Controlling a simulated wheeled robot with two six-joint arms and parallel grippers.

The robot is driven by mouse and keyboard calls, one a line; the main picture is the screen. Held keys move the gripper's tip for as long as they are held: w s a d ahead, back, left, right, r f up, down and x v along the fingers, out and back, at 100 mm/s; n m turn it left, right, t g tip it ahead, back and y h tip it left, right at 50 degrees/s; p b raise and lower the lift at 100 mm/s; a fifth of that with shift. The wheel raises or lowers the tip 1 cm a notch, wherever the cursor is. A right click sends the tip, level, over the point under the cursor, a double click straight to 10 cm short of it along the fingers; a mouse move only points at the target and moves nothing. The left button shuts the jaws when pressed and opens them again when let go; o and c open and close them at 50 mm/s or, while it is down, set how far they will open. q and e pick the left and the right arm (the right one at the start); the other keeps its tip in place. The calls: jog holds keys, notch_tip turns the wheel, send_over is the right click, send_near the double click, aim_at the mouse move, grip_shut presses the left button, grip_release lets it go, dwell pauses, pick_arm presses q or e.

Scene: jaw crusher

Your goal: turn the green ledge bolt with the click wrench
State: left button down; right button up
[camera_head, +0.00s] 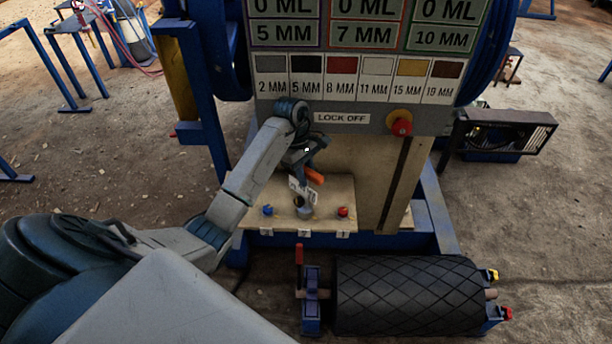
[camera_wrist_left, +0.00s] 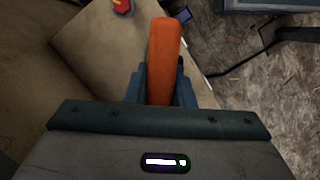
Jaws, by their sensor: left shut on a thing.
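The click wrench (camera_head: 315,176) has an orange handle. My left gripper (camera_head: 306,160) is shut on that handle above the pale ledge (camera_head: 325,222) of the crusher. The handle also shows in the left wrist view (camera_wrist_left: 164,55), between the fingers of my left gripper (camera_wrist_left: 163,85). The wrench's lower end is by a grey round part at the middle of the ledge; whether they touch cannot be told. A blue bolt (camera_head: 267,210) stands to its left and a red bolt (camera_head: 342,211) to its right. No green bolt can be made out. My right gripper is not in view.
The crusher's panel (camera_head: 340,90) with numbered labels rises behind the ledge. A red knob (camera_head: 402,127) sits at its lower right. A black ridged roller (camera_head: 408,295) in a blue frame lies on the floor in front. Open ground lies to the right.

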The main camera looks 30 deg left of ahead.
pick_arm(q)
jog(key=shift+m, duration=0.3)
jog(key=shift+r, duration=0.15)
jog(key=shift+m+g+p, duration=0.3)
jog(key=shift+m+p, duration=0.75)
jog(key=shift+m, duration=0.15)
jog(key=shift+w+m+p, duration=0.1)
jog(key=shift+m+p, duration=0.3)
jog(key=shift+m, duration=0.1)
jog(key=shift+m+g+y+p, duration=0.3)
jog(key=shift+m+p, duration=0.4)
jog(key=shift+m, duration=0.2)
jog(key=shift+m+p, duration=0.65)
jog(key=shift+m, duration=0.55)
dwell(0.8)
jog(key=shift+n, duration=0.3)
jog(key=shift+r, duration=0.1)
